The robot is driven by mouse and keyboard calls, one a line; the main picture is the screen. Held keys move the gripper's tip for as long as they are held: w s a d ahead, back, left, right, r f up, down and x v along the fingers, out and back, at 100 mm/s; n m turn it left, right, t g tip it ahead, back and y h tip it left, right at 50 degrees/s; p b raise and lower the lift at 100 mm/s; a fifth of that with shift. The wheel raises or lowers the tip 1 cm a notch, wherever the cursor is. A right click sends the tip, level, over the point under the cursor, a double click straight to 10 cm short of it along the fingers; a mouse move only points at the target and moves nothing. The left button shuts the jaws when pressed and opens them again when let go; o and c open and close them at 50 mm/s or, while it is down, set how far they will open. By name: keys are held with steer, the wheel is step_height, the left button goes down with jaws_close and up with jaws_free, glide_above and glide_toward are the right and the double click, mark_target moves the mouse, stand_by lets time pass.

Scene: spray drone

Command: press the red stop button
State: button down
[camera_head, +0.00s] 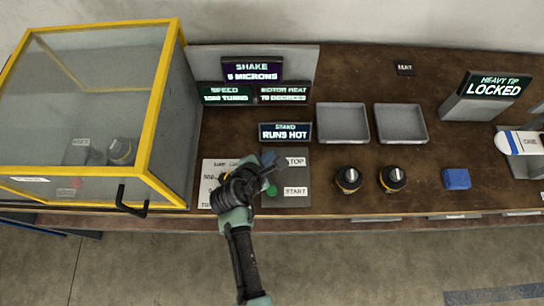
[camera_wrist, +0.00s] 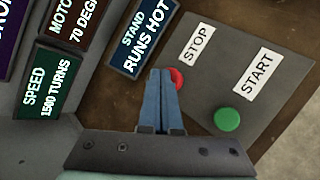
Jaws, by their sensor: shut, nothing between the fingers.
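The red stop button (camera_wrist: 177,78) shows in the wrist view beside the white STOP label (camera_wrist: 196,45), partly hidden behind my fingertips. My gripper (camera_wrist: 161,75) is shut and empty, with its fingertips over or against the left part of the red button; I cannot tell if they touch it. In the head view my gripper (camera_head: 268,164) is above the button panel (camera_head: 300,169) and hides the red button. The green button (camera_wrist: 227,119) lies next to the START label (camera_wrist: 256,75), to the right of my fingers in the wrist view.
A yellow-framed glass cabinet (camera_head: 160,90) with a black handle (camera_head: 130,205) stands left of my arm. A RUNS HOT sign (camera_head: 285,132) stands behind the panel. Two black-and-yellow round parts (camera_head: 349,179), a blue block (camera_head: 456,179) and two grey trays (camera_head: 343,137) are to the right.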

steer(key=shift+f, duration=0.4)
stand_by(0.5)
steer(key=shift+r+p, duration=0.9)
steer(key=shift+r, duration=0.1)
step_height(320, 180, up, 5)
steer(key=p, duration=0.5)
